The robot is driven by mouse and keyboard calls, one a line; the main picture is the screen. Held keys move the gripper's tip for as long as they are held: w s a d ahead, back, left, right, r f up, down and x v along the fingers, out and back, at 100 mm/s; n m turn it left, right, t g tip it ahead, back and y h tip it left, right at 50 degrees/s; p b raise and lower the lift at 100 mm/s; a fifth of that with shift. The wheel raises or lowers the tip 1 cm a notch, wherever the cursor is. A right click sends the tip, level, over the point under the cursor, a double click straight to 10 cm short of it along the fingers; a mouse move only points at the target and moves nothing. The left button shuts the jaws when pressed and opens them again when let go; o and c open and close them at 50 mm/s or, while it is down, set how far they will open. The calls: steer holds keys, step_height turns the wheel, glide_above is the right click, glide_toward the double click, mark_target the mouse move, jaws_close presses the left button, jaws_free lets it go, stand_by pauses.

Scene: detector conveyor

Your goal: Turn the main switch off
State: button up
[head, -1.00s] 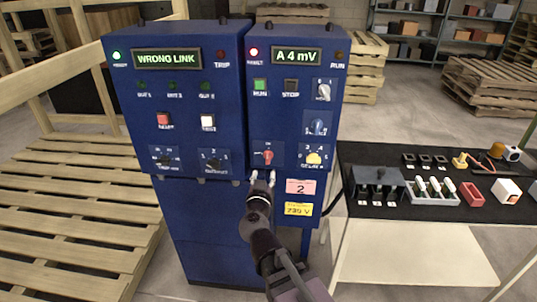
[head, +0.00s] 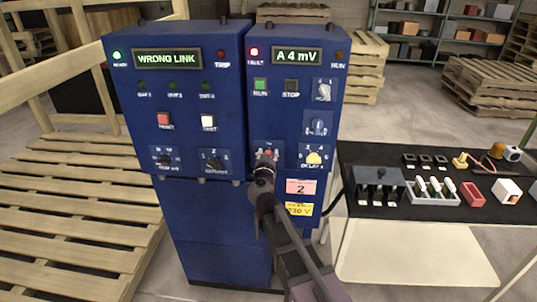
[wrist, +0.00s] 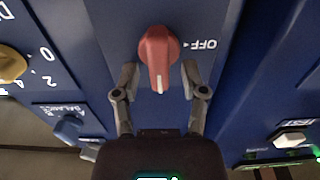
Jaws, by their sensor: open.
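The main switch is a red rotary knob (wrist: 157,50) on the blue right-hand cabinet (head: 282,105). In the wrist view its white pointer line points down the picture, toward my gripper's palm, and the OFF label (wrist: 203,44) is on its right. My gripper (wrist: 160,76) is open, one finger on each side of the knob's lower end. The fingers look apart from the knob, though contact is hard to judge. In the head view my gripper (head: 266,160) covers most of the knob.
The right cabinet's display (head: 297,56) reads "A 4 mV"; the left one (head: 168,58) reads "WRONG LINK". A yellow knob (head: 314,158) and blue knob (head: 318,127) are close by on the right. A black-topped table (head: 400,222) with parts stands at the right.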

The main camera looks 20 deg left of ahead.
jaws_close()
steer(key=shift+d, duration=0.15)
